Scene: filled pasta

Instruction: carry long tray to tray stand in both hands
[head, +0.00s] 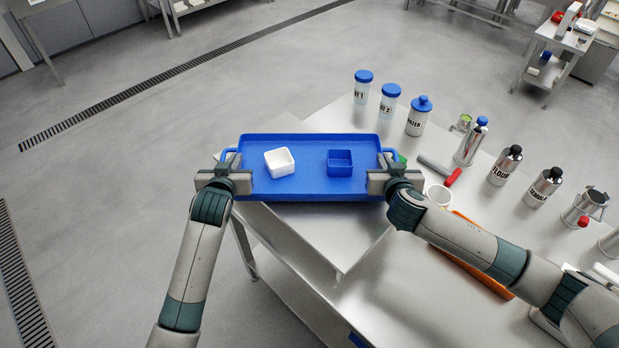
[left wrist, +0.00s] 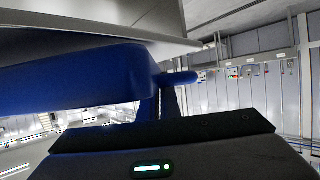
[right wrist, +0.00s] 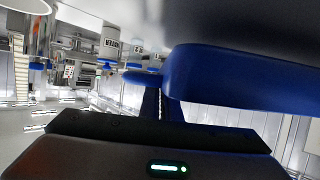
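The long blue tray (head: 310,188) lies roughly level in the head view, over the left end of a steel table. It carries a white square dish (head: 279,162) on the left and a small blue square dish (head: 340,164) on the right. My left gripper (head: 228,168) is at its left handle and appears shut on it. My right gripper (head: 389,168) is at its right handle and also appears shut. Blue tray walls fill part of the left wrist view (left wrist: 90,78) and the right wrist view (right wrist: 225,80). I cannot make out which thing is the tray stand.
The steel table (head: 375,285) extends to the right. Blue-lidded jars (head: 390,100), a shaker (head: 418,116), steel canisters (head: 505,166), a white cup (head: 438,194) and a red-handled tool (head: 440,170) stand close to the tray's right. Open grey floor (head: 120,200) lies to the left.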

